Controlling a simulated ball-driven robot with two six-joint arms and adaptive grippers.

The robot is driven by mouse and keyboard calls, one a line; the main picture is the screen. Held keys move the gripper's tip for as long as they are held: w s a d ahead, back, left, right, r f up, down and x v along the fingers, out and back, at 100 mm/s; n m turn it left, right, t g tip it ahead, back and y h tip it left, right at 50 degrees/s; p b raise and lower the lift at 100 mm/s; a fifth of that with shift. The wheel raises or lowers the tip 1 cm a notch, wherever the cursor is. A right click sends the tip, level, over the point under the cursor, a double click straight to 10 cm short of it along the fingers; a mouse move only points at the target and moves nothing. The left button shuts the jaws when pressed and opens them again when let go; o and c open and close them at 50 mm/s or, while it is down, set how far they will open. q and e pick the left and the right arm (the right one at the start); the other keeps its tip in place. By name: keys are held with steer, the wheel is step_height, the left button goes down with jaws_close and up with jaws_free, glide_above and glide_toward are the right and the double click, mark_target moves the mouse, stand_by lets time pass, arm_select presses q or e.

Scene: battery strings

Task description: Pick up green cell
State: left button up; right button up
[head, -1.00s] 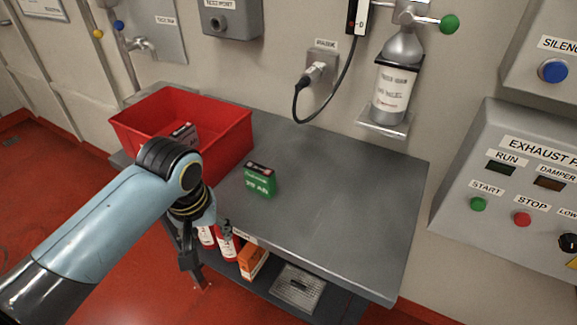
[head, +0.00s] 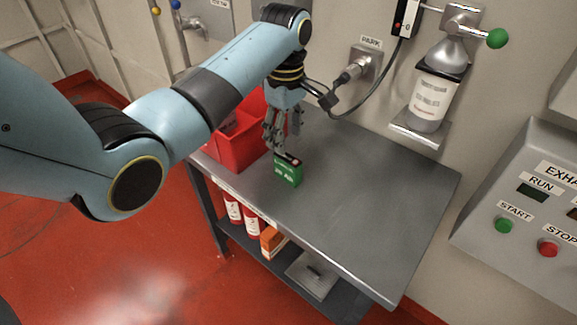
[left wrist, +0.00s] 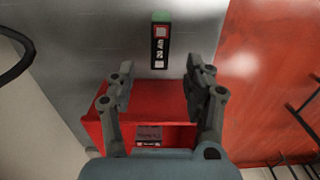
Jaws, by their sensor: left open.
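The green cell (head: 288,170) is a small green block with a dark top, standing upright on the grey table (head: 350,190). In the left wrist view the green cell (left wrist: 160,42) is seen from above, beyond the fingertips. My left gripper (head: 281,142) points down just above and behind the cell, its fingers apart and empty. In the left wrist view the left gripper (left wrist: 158,78) is open, with the cell ahead of the gap and apart from both fingers. My right gripper is not in view.
A red bin (head: 228,150) stands at the table's left, close behind the left gripper, with a dark cell (left wrist: 148,134) inside it. A cable and wall socket (head: 362,65) are near the arm. The table's right half is clear. Red bottles (head: 250,222) are on the lower shelf.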

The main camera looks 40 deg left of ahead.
mark_target(288, 157)
arm_select(q)
steer(key=f, duration=0.7)
steer(key=shift+d+f+p, duration=0.2)
steer(key=shift+f+p, duration=0.1)
steer(key=shift+f, duration=0.1)
jaws_close()
